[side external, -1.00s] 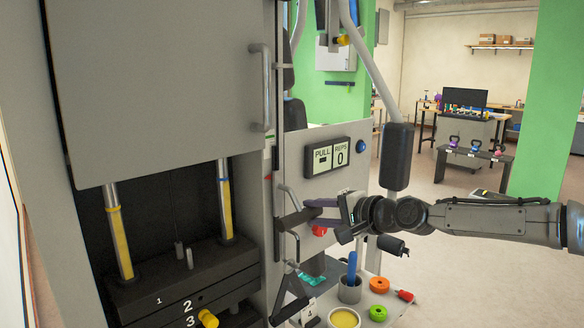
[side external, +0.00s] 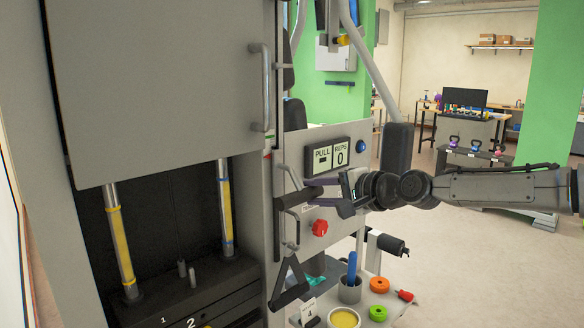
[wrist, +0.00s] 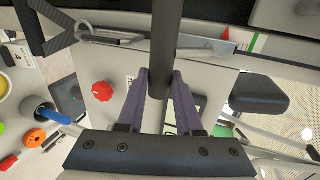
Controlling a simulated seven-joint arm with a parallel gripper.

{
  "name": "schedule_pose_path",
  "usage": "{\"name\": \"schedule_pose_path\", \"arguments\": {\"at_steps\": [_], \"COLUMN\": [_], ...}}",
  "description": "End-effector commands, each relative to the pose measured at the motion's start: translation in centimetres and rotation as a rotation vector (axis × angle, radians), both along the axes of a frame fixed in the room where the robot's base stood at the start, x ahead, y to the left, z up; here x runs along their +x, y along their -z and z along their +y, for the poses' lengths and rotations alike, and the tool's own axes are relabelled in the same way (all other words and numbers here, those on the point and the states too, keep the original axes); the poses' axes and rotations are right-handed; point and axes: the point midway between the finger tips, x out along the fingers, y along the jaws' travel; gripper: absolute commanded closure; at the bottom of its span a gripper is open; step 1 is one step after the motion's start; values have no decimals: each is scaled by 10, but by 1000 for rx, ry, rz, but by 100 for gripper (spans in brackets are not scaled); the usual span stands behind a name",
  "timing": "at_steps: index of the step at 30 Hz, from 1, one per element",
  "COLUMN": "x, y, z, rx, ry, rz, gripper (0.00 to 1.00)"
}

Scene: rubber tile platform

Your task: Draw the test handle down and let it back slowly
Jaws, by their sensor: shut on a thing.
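My gripper (side external: 312,190) is shut on the dark test handle (side external: 296,198) at the front of the grey machine. In the wrist view the handle (wrist: 166,35) is a dark bar running up the picture between my two purple fingers (wrist: 160,82). A black triangular grip (side external: 289,284) hangs below the handle. At the left, the weight stack (side external: 205,300) shows dark numbered plates between yellow-marked guide rods; its lower part is cut off by the frame. The display (side external: 328,157) reads PULL with a dash and REPS 0.
A red knob (side external: 320,228) sits on the panel just below my gripper. A shelf below carries a cup with a blue tool (side external: 351,285), an orange ring (side external: 379,284), a green ring (side external: 377,313) and a yellow-filled tub (side external: 344,317). A dark pad (side external: 396,150) stands behind my wrist.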

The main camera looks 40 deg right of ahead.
Motion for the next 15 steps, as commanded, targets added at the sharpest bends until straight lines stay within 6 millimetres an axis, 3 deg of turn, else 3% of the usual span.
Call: {"name": "schedule_pose_path", "arguments": {"at_steps": [1,15], "x": [0,0], "y": [6,-15], "z": [0,1], "rx": [1,0], "ry": [-3,-3], "rz": [21,21], "gripper": [100,100]}}
